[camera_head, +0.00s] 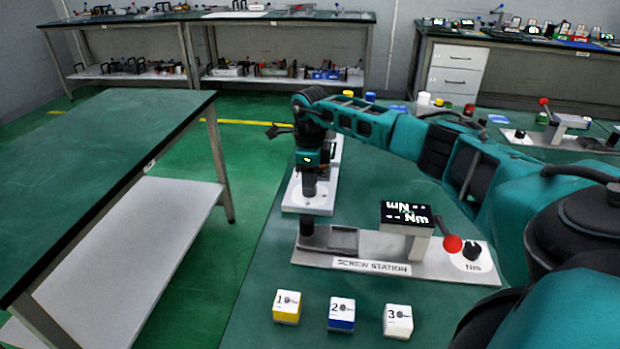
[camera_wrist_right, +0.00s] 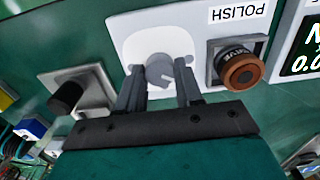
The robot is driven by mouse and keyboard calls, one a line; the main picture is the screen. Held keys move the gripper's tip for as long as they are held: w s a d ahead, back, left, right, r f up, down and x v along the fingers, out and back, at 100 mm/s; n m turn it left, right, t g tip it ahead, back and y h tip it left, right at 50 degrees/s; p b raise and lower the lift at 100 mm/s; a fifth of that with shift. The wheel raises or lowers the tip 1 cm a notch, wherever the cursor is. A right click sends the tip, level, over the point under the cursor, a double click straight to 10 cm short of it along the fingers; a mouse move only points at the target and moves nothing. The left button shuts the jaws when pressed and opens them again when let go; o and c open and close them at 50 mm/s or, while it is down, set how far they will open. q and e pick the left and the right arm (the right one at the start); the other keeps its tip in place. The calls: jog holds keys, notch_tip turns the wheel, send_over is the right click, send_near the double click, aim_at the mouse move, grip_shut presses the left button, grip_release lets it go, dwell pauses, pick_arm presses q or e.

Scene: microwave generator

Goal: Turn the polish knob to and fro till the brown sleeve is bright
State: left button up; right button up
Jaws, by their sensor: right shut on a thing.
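The grey polish knob (camera_wrist_right: 158,71) sits on a pale round-cornered patch of the white polish station (camera_wrist_right: 180,15), beside the POLISH label. My right gripper (camera_wrist_right: 159,80) has its fingers on both sides of the knob and is shut on it. The brown sleeve (camera_wrist_right: 240,68) stands in a dark square holder just right of the knob in the wrist view; its brown end looks dull. In the head view my right gripper (camera_head: 308,192) points down over the white station (camera_head: 325,206), and the knob is hidden beneath it. My left gripper is not in view.
The screw station (camera_head: 350,263) with its display (camera_head: 405,215) and red-balled lever (camera_head: 452,244) lies close in front. Yellow (camera_head: 286,307), blue (camera_head: 341,315) and white (camera_head: 397,321) numbered blocks stand nearer. A bare table (camera_head: 120,140) is at left.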

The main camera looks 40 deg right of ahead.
jog(key=shift+r+m+p, duration=0.2)
jog(key=shift+m+p, duration=0.35)
jog(key=shift+m, duration=0.25)
jog(key=shift+m+p, duration=0.5)
jog(key=shift+m, duration=0.4)
jog(key=m+p, duration=0.3)
jog(key=m, duration=0.2)
jog(key=shift+m, duration=0.4)
jog(key=shift+f+m+p, duration=0.1)
jog(key=shift+m+p, duration=0.3)
jog(key=shift+m, duration=0.5)
jog(key=o, duration=1)
jog(key=shift+o, duration=0.2)
